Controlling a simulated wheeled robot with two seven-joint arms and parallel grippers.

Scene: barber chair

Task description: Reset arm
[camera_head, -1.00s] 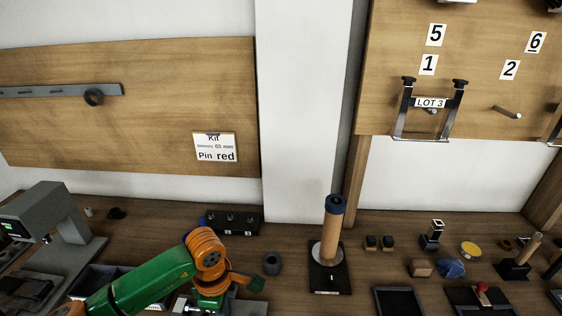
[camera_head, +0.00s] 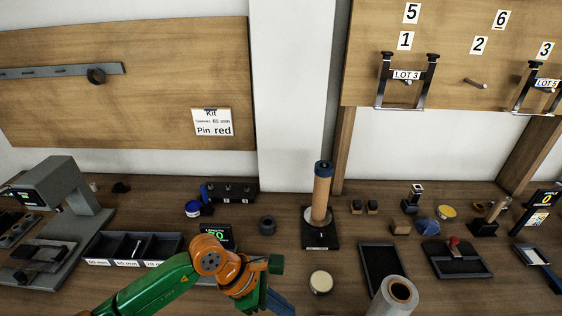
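My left arm (camera_head: 160,288), green with orange joints, comes in from the lower left over the workbench. Its orange wrist and my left gripper (camera_head: 268,284) are near the bottom centre, over the bench front. The finger parts are seen at a steep angle, so I cannot tell whether they are open or shut. My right arm and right gripper are not in view.
A wooden post with a blue top (camera_head: 322,192) stands upright on a black base. A paper-like roll (camera_head: 392,297) is at the bottom right. A compartment tray (camera_head: 108,246) and a grey machine (camera_head: 62,190) are left. A black tray (camera_head: 379,268) lies right of centre.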

